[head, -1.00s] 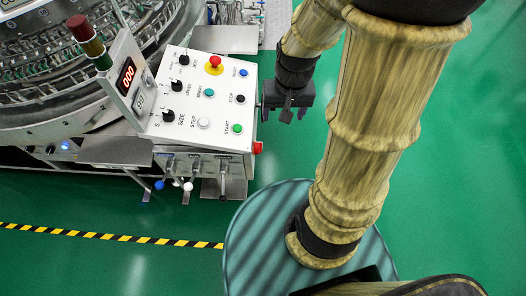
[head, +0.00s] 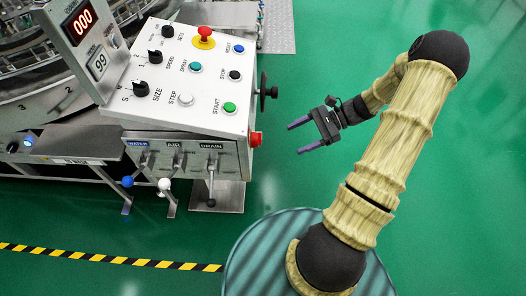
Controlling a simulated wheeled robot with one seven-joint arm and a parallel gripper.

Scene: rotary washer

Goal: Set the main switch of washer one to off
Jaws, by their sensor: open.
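The washer's white control panel (head: 185,75) stands at upper left, on a steel box. A black rotary handle (head: 266,92) sticks out from the box's right side, and a red knob (head: 255,139) sits below it at the corner. No label on either is readable, so I cannot tell from print which is the main switch. I cannot make out the handle's setting. My gripper (head: 301,135) is open and empty, its two purple-grey fingers pointing left. In the picture it is right of the handle and the red knob, apart from both.
The panel carries a red emergency button (head: 204,36), black selector knobs and coloured buttons. Valve levers (head: 210,175) marked water, air and drain hang below. A red digital display (head: 83,21) is at left. Green floor (head: 440,200) is clear at right, and striped tape crosses lower left.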

